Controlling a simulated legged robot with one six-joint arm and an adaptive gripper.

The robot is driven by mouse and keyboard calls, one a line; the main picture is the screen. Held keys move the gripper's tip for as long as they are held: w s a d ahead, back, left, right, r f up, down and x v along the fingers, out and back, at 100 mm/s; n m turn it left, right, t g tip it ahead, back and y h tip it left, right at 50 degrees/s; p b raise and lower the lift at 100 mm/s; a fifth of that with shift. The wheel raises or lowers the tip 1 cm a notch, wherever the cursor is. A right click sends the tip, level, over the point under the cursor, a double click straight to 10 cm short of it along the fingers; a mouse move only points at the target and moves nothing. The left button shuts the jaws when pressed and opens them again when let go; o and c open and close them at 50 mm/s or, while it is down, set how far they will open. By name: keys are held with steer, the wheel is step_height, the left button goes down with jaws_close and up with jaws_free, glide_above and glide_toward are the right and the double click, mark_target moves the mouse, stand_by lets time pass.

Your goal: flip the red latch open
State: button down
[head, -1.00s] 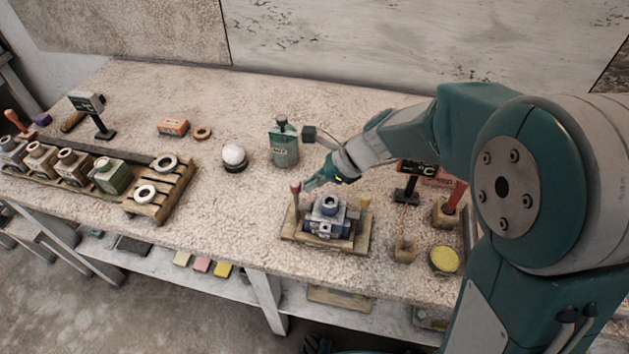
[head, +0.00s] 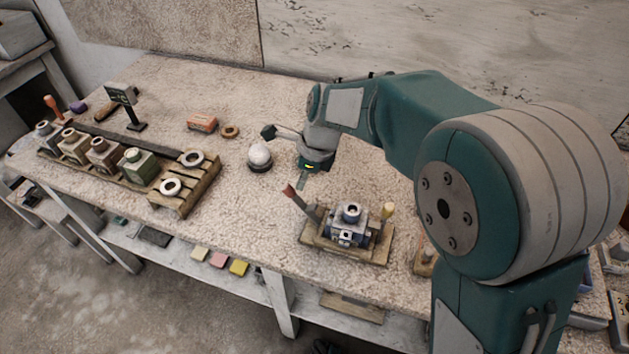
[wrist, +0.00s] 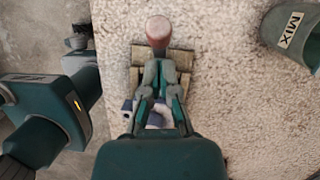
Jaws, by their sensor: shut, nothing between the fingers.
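The red latch (head: 289,191) is a lever with a red tip on the left side of a wooden fixture (head: 376,255). It leans to the left, away from the blue-grey block (head: 351,213) clamped in the fixture. A yellow-tipped lever (head: 387,210) stands nearly upright on the right side. My gripper (head: 301,185) points down just behind and above the red tip. In the wrist view my gripper's fingers (wrist: 159,65) are together, with the red knob (wrist: 158,30) just beyond the fingertips. Whether they touch it I cannot tell. The fingers partly hide the fixture there.
A white dome (head: 259,155) stands left of my gripper. A pallet (head: 204,190) with white rings and several blocks lies at the left. A green container marked MIX (wrist: 293,38) shows in the wrist view. The bench between pallet and fixture is clear.

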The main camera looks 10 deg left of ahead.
steer(key=shift+a+f, duration=0.2)
steer(key=shift+a, duration=0.3)
steer(key=shift+a+f, duration=0.15)
steer(key=shift+a, duration=0.3)
steer(key=v, duration=1.3)
steer(key=shift+w, duration=0.3)
steer(key=shift+d, duration=0.2)
